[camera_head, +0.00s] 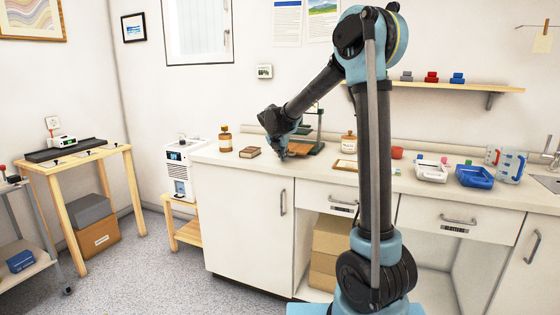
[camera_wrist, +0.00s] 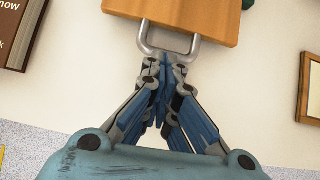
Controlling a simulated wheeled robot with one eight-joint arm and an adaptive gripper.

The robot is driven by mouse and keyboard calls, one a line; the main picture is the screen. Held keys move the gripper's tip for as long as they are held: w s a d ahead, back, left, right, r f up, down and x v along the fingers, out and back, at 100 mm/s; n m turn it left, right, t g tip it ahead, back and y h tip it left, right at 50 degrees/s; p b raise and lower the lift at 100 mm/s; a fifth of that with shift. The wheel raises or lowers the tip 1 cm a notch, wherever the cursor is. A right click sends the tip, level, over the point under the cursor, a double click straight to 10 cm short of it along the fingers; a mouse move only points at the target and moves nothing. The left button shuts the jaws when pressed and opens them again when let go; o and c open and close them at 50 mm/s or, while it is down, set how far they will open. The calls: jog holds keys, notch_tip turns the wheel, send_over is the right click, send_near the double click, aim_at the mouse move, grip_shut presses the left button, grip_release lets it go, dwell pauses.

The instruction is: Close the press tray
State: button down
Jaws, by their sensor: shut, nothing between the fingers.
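The press tray is a wooden board (camera_wrist: 180,12) with a grey U-shaped metal handle (camera_wrist: 145,40) on its near edge, at the top of the wrist view. In the head view the press (camera_head: 320,128), with a green frame, stands on the white counter behind my gripper (camera_head: 283,154), and the wooden tray (camera_head: 302,150) is partly hidden by it. In the wrist view my gripper (camera_wrist: 166,62) is shut and empty. Its blue fingertips are at the handle and overlap its near bar; I cannot tell whether they touch it. How far the tray is pulled out is unclear.
A small framed piece (camera_head: 345,165) and a jar (camera_head: 349,142) are to the right. The counter's front edge is close.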

aim_at(291, 149)
jog(key=w+d, duration=0.1)
jog(key=w, duration=0.2)
jog(key=w+d, duration=0.1)
jog(key=w, duration=0.1)
jog(key=w+d, duration=0.1)
jog(key=w, duration=0.2)
jog(key=shift+w+d, duration=0.1)
jog(key=shift+w, duration=0.25)
